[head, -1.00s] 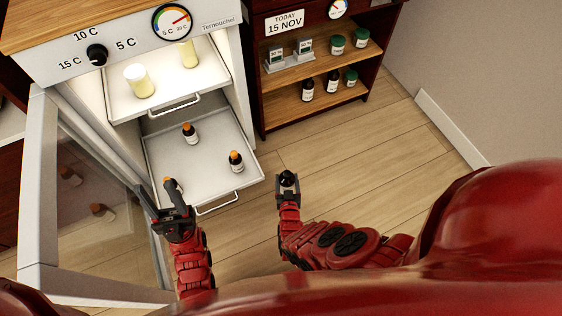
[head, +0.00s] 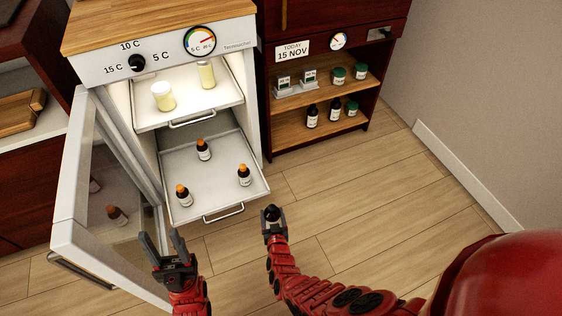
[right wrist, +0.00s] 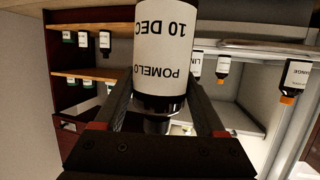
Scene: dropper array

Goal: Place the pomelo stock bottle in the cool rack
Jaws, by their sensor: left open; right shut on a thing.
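The pomelo stock bottle (right wrist: 163,45) fills the top middle of the right wrist view, with a white label reading "POMELO" and "10 DEC" upside down. My right gripper (right wrist: 165,118) is shut on it. In the head view the dark bottle (head: 271,213) is held in front of the cooler. The open cooler cabinet (head: 150,75) has an upper rack (head: 215,106) with two pale jars and a pulled-out lower rack (head: 215,200) with three dark, orange-capped bottles. No rack label is readable. My left gripper (head: 160,243) is open and empty, just short of the lower rack's front left corner.
The glass door (head: 105,205) stands open at the left. A dark wooden shelf unit (head: 325,130) at the back right holds dark bottles and green-capped jars, under a 15 NOV date sign (head: 292,50). The wooden floor (head: 400,225) on the right is clear.

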